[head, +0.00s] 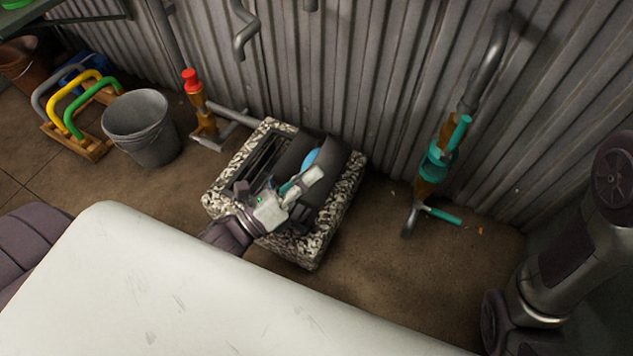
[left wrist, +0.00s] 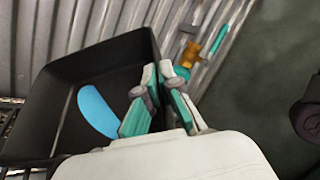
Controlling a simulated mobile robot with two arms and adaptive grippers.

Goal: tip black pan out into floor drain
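The black pan (head: 328,160) is tilted over the floor drain, whose speckled stone rim (head: 345,195) surrounds a dark slatted opening (head: 262,160). A flat light-blue patch lies inside the pan; it shows in the left wrist view (left wrist: 96,112), and I cannot tell whether it is water. My left gripper (head: 312,178) is at the pan's near side. In the left wrist view its fingers (left wrist: 160,80) stand on either side of the pan's right wall (left wrist: 153,52), closed on it. My right gripper is not in view.
A grey bucket (head: 143,128) and a wooden rack with coloured hoops (head: 80,105) stand left. A red-capped brass valve (head: 200,105) is behind the drain; a teal-and-brass standpipe (head: 436,165) stands right. Corrugated wall (head: 380,80) closes the back. Floor between drain and standpipe is clear.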

